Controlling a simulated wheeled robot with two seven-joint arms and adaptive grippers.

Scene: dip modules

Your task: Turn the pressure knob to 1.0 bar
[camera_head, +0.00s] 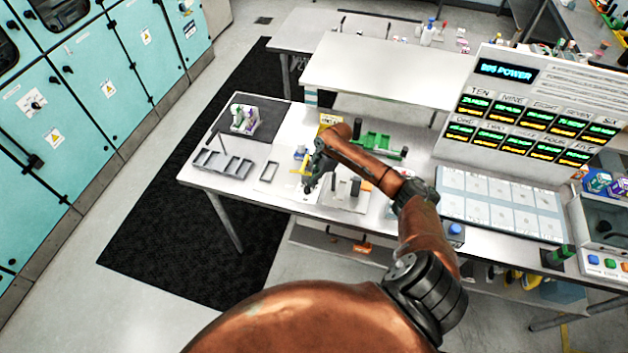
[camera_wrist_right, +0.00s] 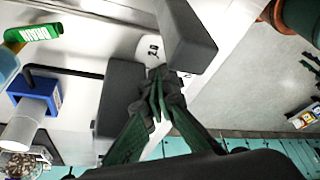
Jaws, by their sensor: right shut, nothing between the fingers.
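My right gripper (camera_head: 310,182) reaches over the middle of the long white bench in the head view. In the right wrist view its fingers (camera_wrist_right: 158,92) are shut and empty. Just beyond the fingertips, part of a white dial face (camera_wrist_right: 153,48) with black numerals shows, one seeming to read 2.0. The fingers and dark grey blocks cover the rest of it. I cannot tell the knob itself or its setting, nor whether the fingers touch it. A dark grey block (camera_wrist_right: 187,38) stands beside the dial, and another (camera_wrist_right: 118,95) lies left of the fingers. My left gripper is not in view.
A blue clamp-like part (camera_wrist_right: 35,95) is at the left in the wrist view. In the head view, a grey tray (camera_head: 222,163) lies left of the gripper, a green rack (camera_head: 378,142) behind it. A display panel (camera_head: 535,112) stands at the right.

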